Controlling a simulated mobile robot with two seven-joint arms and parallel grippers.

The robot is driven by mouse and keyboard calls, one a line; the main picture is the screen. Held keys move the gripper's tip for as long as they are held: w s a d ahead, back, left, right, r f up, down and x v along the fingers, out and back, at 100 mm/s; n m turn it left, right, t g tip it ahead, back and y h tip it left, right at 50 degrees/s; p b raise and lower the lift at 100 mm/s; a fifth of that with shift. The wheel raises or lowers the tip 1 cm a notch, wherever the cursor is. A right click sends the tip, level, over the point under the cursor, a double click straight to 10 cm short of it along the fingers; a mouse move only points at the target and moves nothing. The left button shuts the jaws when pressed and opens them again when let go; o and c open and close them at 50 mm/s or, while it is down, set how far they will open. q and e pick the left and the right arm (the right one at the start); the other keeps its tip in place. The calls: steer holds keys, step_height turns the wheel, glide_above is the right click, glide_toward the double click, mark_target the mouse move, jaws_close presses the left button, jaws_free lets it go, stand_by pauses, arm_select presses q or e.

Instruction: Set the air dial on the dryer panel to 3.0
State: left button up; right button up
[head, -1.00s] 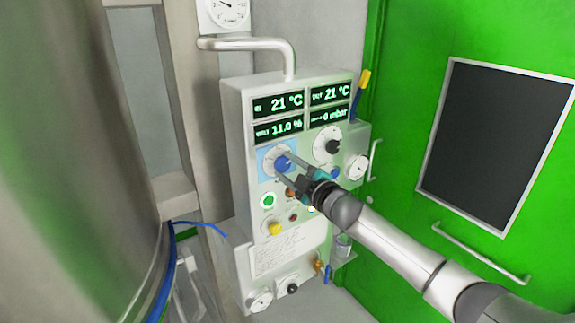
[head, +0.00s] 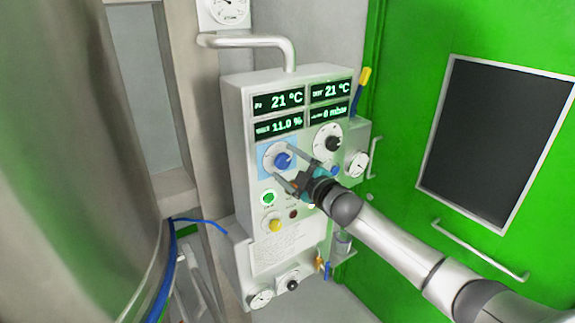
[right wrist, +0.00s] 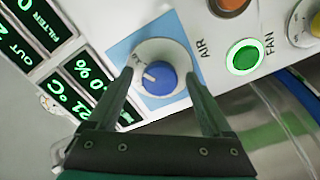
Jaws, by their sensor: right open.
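The air dial is a blue knob on a white round scale over a light blue square; it shows on the panel in the head view (head: 282,160) and close up in the right wrist view (right wrist: 161,80), beside the word AIR. Its white mark points left in the wrist view; the scale numbers are too small to read. The dryer panel (head: 240,130) is a white box. My right gripper (right wrist: 159,72) is open, one finger on each side of the knob, with visible gaps, not gripping it. My left gripper is not in view.
A second dial with a black knob (head: 332,143) sits right of the air dial. A lit green FAN button (right wrist: 244,57) and a yellow knob (head: 275,225) are below. Displays (head: 279,102) are above. A steel vessel (head: 70,160) stands left, a green door (head: 400,190) right.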

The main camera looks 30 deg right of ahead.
steer(key=shift+s+d+f, duration=0.1)
steer(key=shift+s+f, duration=0.05)
steer(key=shift+s, duration=0.45)
steer(key=s+d+b, duration=0.2)
steer(key=s, duration=1.2)
